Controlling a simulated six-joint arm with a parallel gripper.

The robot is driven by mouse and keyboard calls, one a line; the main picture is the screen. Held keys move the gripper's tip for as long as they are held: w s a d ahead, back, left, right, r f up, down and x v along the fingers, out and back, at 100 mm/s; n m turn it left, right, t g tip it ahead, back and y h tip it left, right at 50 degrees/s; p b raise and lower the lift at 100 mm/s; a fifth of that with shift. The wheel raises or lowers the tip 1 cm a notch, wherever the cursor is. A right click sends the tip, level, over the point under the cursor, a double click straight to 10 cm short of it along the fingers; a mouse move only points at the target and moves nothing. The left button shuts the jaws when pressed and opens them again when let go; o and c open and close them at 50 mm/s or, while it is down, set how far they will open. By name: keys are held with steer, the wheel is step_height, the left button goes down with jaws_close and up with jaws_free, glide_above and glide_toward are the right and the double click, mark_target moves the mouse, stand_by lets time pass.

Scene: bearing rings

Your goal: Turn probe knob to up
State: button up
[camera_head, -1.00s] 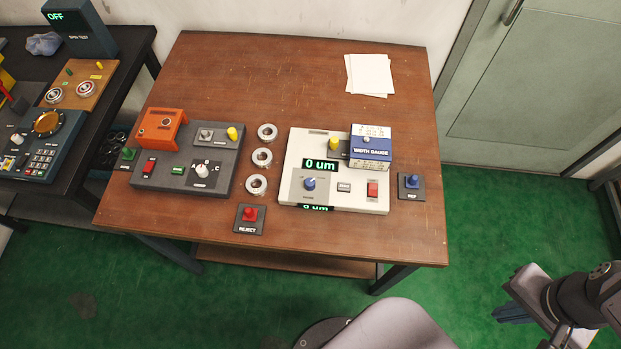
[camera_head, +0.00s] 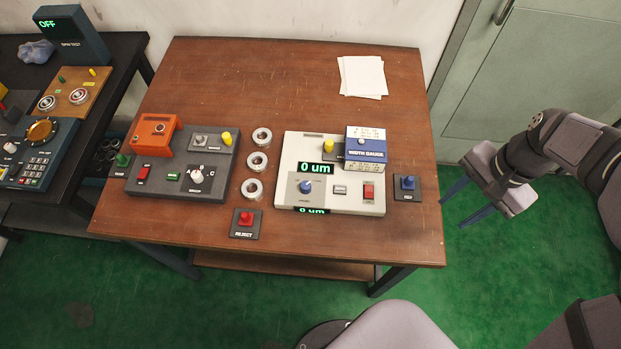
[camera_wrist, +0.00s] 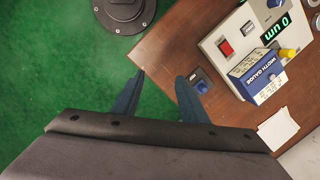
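In the wrist view a blue knob (camera_wrist: 274,3) shows at the top edge of the gauge. The gauge's display (camera_head: 316,169) reads 0 um. My gripper (camera_head: 466,202) is open and empty, off the table's right edge, well apart from the gauge. In the wrist view its two blue fingers (camera_wrist: 160,97) are spread, with nothing between them.
A blue button (camera_head: 407,184) on a dark plate stands right of the gauge. A red switch (camera_head: 369,190) and a blue-white block (camera_head: 365,146) sit on the gauge. Three metal rings (camera_head: 257,162) lie left of it. A reject button (camera_head: 246,219) is at the table's front.

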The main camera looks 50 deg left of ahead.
steer(key=s+a+f+g, duration=0.1)
steer(key=s+a, duration=0.1)
steer(key=a, duration=0.6)
steer(key=s+a+f+g, duration=0.1)
steer(key=s+a, duration=0.1)
steer(key=a, duration=0.6)
steer(key=m+g, duration=0.1)
glide_toward(306, 185)
steer(key=f, duration=0.1)
steer(key=shift+p+x, duration=0.8)
steer(key=shift+x, duration=3)
steer(key=shift+s+a+r, duration=0.1)
steer(key=shift+s, duration=0.05)
steer(key=shift+h, duration=0.3)
jaws_close()
